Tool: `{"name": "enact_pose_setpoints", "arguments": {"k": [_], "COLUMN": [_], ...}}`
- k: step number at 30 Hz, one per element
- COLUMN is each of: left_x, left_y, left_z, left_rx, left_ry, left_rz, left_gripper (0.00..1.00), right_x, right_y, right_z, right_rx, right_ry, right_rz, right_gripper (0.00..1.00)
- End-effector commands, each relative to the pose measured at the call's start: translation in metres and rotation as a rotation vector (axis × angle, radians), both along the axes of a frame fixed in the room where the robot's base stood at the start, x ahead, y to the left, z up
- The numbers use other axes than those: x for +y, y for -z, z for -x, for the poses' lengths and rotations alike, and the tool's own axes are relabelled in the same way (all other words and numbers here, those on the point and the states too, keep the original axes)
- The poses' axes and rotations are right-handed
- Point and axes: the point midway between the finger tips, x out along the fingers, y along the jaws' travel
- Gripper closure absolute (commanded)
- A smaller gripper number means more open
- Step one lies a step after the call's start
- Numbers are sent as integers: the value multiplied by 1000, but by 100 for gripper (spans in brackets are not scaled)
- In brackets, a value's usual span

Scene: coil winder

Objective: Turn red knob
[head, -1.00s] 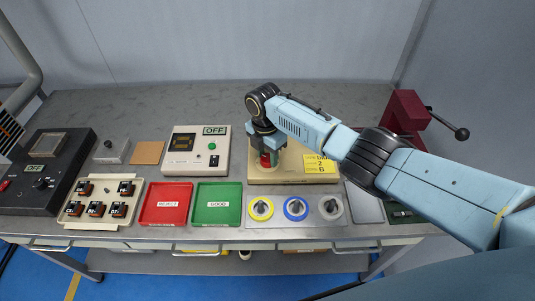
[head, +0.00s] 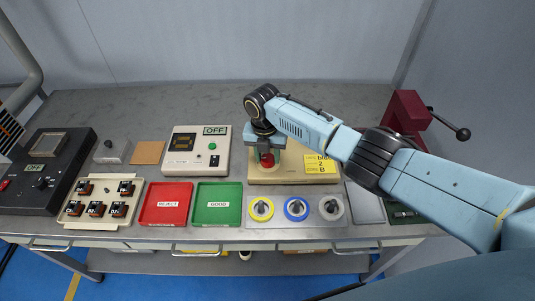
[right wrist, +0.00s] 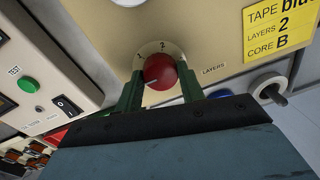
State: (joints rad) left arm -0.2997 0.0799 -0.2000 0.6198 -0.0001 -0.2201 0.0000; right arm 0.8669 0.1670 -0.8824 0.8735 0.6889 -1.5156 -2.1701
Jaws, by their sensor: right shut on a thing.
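The red knob (right wrist: 160,72) is on the cream front panel of the winder (right wrist: 215,45). Its pale dial shows the marks "1" and "2", with "LAYERS" printed beside it. My right gripper (right wrist: 158,90) is shut on the knob, one green finger on each side. A small pale line shows low on the knob's left side; which mark it is set to is hard to tell. In the head view the red knob (head: 268,160) shows below the right gripper (head: 266,152). A yellow card (head: 320,165) reads layers 2, core B. My left gripper is out of view.
A tester box (head: 196,150) reading OFF stands left of the winder. Red (head: 166,219) and green (head: 217,216) trays and three tape rolls (head: 296,208) lie in front. A dark red press (head: 404,112) stands at right.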

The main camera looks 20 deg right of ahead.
Motion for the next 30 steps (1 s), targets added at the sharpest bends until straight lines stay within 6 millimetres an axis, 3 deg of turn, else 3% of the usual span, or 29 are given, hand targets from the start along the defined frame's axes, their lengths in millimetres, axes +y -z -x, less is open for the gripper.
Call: {"name": "enact_pose_setpoints", "arguments": {"k": [12, 13, 18, 26, 30], "left_x": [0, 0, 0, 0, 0], "left_y": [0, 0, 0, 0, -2], "left_z": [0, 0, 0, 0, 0], "left_rx": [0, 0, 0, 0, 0], "left_ry": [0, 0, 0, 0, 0], "left_rz": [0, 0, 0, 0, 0], "left_gripper": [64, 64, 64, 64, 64], "right_x": [1, 1, 0, 0, 1], "right_y": [0, 0, 0, -1, -11], "right_z": [0, 0, 0, 0, -1], "right_rx": [2, 1, 1, 0, -2], "right_ry": [-12, -11, -10, -9, -9], "right_rz": [-1, -1, -1, 0, -1], "right_gripper": [84, 60, 40, 40, 40]}}
